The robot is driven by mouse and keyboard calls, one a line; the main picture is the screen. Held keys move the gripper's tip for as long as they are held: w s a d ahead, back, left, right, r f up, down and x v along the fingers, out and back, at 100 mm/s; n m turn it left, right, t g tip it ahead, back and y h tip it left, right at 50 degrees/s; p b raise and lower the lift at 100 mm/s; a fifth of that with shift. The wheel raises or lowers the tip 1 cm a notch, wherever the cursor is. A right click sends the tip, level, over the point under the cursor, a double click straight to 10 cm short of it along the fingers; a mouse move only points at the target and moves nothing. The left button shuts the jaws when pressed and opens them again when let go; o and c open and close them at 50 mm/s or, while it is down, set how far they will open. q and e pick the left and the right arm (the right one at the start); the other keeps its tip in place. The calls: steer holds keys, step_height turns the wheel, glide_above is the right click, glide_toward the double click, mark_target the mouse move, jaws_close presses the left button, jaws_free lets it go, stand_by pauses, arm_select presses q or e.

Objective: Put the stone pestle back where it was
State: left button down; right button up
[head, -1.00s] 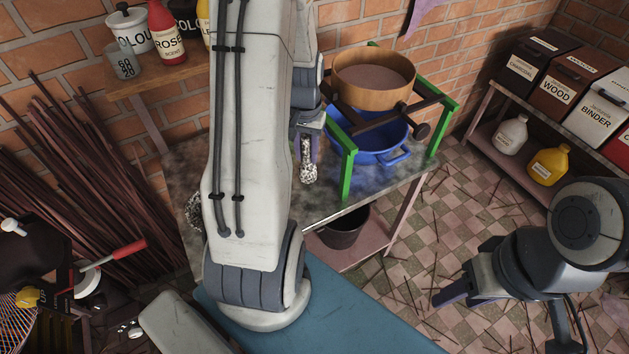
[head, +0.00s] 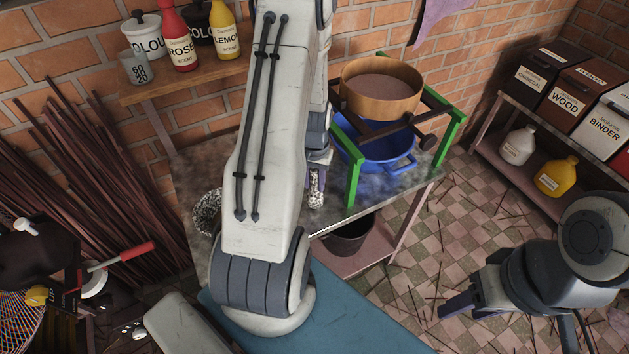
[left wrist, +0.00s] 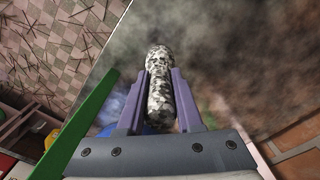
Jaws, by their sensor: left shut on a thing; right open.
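The speckled grey-and-white stone pestle (left wrist: 160,85) is held lengthwise between the purple fingers of my left gripper (left wrist: 158,98) in the left wrist view. In the head view the lower part of the pestle (head: 316,188) hangs below my left gripper (head: 318,160), over the worktable (head: 345,208) near its front edge. A speckled stone mortar (head: 207,211) stands at the left of the table, partly hidden by my left arm. My right gripper (head: 458,308) is open and empty, off to the right of the table over the floor.
A green frame (head: 353,180) with a wooden sieve (head: 381,92) stands over a blue basin (head: 375,150), just right of the pestle. A black bucket (head: 350,236) is below the table. Scent bottles (head: 178,40) stand on a shelf above.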

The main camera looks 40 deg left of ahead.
arm_select(q)
steer(key=c, duration=0.6)
jaws_free()
step_height(320, 180, up, 12)
steer(key=shift+r+b, duration=0.15)
steer(key=shift+b, duration=0.35)
steer(key=s+d+r+m, duration=0.1)
steer(key=d+r+m, duration=0.2)
steer(key=d, duration=0.6)
steer(key=s+d+r+m, duration=0.1)
steer(key=d+r+m, duration=0.1)
steer(key=d, duration=0.7)
steer(key=s+d+r+m, duration=0.1)
steer(key=s+d+m, duration=0.1)
steer(key=s+d, duration=0.2)
steer(key=s+d+r+m, duration=0.1)
steer(key=s+d+m, duration=0.1)
steer(key=s+d, duration=0.2)
steer(key=s+d+r+m+h, duration=0.1)
steer(key=s+d+m, duration=0.1)
steer(key=s+d, duration=0.2)
steer(key=shift+s+d+m, duration=0.2)
steer(key=shift+s, duration=0.35)
steer(key=shift+s+d+m, duration=0.2)
steer(key=shift+s, duration=0.3)
